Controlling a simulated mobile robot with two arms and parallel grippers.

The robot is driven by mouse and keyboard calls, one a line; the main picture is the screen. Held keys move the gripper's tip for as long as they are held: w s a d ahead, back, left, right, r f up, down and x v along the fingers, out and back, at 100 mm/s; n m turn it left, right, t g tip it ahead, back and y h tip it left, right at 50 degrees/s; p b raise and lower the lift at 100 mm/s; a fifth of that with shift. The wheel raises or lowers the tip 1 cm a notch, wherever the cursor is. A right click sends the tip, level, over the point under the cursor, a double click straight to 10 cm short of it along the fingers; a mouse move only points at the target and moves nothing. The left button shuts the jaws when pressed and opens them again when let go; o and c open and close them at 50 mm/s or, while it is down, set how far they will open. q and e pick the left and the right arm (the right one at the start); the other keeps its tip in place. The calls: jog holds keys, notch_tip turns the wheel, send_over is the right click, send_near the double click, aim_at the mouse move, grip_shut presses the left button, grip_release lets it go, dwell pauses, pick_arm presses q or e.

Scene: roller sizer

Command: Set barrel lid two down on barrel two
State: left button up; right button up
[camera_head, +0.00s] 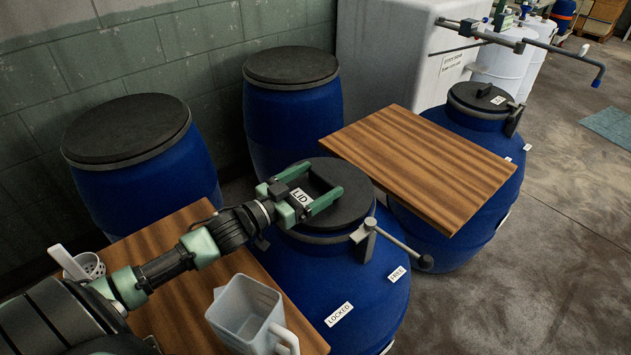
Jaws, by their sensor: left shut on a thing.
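A dark round lid (352,207) lies over the mouth of the blue barrel (350,282) in the front middle. A white tag reading LID shows beside my gripper. My left gripper (325,177) reaches in from the left over the lid, its green fingers shut on it; the grasped part is mostly hidden. The lid looks about level with the barrel's rim; I cannot tell whether it touches all round. A grey clamp lever (400,248) sticks out at the barrel's right, above labels LOCKED and FREE. My right gripper is not in view.
A wooden board (420,165) lies close right of the lid, near another lidded blue barrel (470,140). Two blue barrels stand behind by the wall. Floor at right is clear.

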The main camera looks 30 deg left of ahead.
pick_arm(q)
jog(key=shift+f, duration=0.55)
jog(key=o, duration=1.5)
